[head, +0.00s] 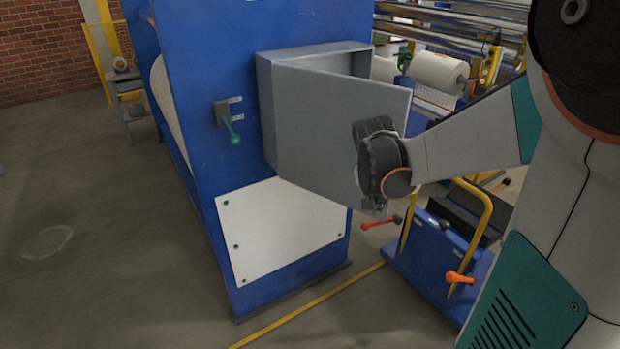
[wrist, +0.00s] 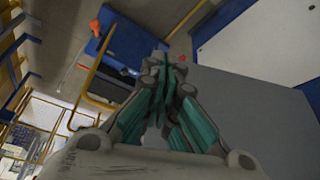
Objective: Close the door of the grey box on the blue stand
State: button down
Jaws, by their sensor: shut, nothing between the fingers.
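The grey box (head: 315,49) is fixed to the blue stand (head: 205,70). Its grey door (head: 320,125) is part open: it meets the box at the left, and its right edge stands away, leaving a gap at the top right. My gripper (head: 374,206) is at the lower right part of the door, and my wrist covers some of the door's right edge. In the wrist view my gripper (wrist: 158,65) is shut and empty, with a grey surface (wrist: 255,110), seemingly the door, close at its right. I cannot tell whether they touch.
A green-handled lever (head: 231,128) sticks out of the stand, left of the box. A white panel (head: 280,228) is below. A low blue unit with yellow rails (head: 470,230) and an orange handle (head: 459,278) stands at the right. The floor at the left is clear.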

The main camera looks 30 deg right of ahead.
aim_at(384, 208)
jog(key=w+d+f+b, duration=0.1)
jog(key=d+f, duration=0.1)
jog(key=w+d+f+b, duration=0.1)
jog(key=d+f+b, duration=0.1)
jog(key=f, duration=0.1)
jog(key=w+d+f+b, duration=0.1)
jog(key=d+f+b, duration=0.1)
jog(key=shift+w+f, duration=0.15)
jog(key=shift+d, duration=0.1)
dwell(0.4)
